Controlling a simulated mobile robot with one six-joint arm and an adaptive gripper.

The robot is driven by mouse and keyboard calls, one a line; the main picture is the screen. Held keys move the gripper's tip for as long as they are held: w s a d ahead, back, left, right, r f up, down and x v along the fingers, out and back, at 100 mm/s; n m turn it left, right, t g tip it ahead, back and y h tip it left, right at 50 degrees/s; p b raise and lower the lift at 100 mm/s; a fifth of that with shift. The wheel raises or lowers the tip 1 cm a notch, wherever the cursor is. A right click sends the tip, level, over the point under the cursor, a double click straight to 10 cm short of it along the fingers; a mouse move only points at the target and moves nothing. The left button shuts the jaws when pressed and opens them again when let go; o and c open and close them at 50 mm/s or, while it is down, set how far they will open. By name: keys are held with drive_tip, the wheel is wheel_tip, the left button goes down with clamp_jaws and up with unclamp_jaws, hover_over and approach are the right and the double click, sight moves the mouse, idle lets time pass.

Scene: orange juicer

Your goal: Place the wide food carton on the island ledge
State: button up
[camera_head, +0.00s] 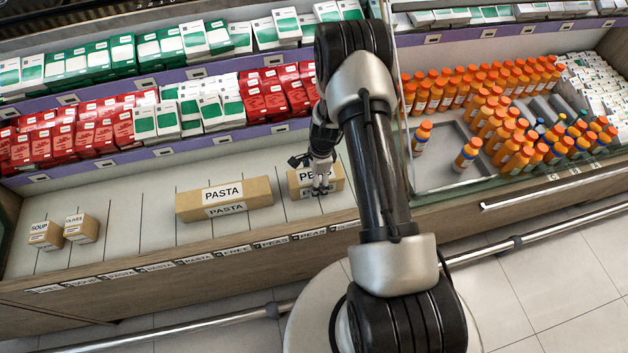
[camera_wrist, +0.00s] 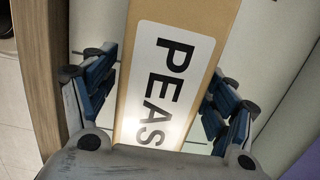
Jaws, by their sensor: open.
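A tan carton labelled PEAS (camera_head: 338,182) lies on the pale lower shelf (camera_head: 150,215). It fills the middle of the wrist view (camera_wrist: 175,50), its white label facing the camera. My gripper (camera_head: 320,188) is right above and around this carton. In the wrist view my open gripper (camera_wrist: 160,92) has blue-padded fingers on both sides of the carton, with gaps visible. A longer tan carton labelled PASTA (camera_head: 224,199) lies to the left, apart from the gripper. I cannot tell which surface is the island ledge.
Red cartons (camera_head: 75,135) fill the shelf behind. Orange-capped bottles (camera_head: 466,153) stand in the case at right, behind a glass pane. A metal rail (camera_head: 165,328) runs along the front.

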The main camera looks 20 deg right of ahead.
drive_tip(key=r+p, duration=0.1)
drive_tip(key=r, duration=0.2)
drive_tip(key=r+p, duration=0.1)
drive_tip(key=r, duration=0.3)
drive_tip(key=d+r+p, duration=0.1)
drive_tip(key=r, duration=0.2)
drive_tip(key=shift+s+d+r, duration=0.1)
drive_tip(key=shift+s+r, duration=0.05)
drive_tip(key=shift+r, duration=0.1)
drive_tip(key=s+a+r+n+t, duration=0.1)
drive_tip(key=s+a+r+n, duration=0.15)
drive_tip(key=r, duration=0.65)
drive_tip(key=s+a+r+n, duration=0.2)
drive_tip(key=r+n, duration=0.2)
drive_tip(key=r, duration=0.5)
drive_tip(key=s+a+r+n+t, duration=0.1)
drive_tip(key=s+a+r+n, duration=0.2)
drive_tip(key=r, duration=0.6)
drive_tip(key=s+a+r+n+t, duration=0.1)
drive_tip(key=s+a+r+n, duration=0.1)
drive_tip(key=s+r+n, duration=0.3)
drive_tip(key=s+a+r+n+t+h, duration=0.1)
drive_tip(key=s+r+n, duration=0.4)
drive_tip(key=s, duration=0.7)
drive_tip(key=shift+s+a+n, duration=0.15)
drive_tip(key=shift+a+n, duration=0.2)
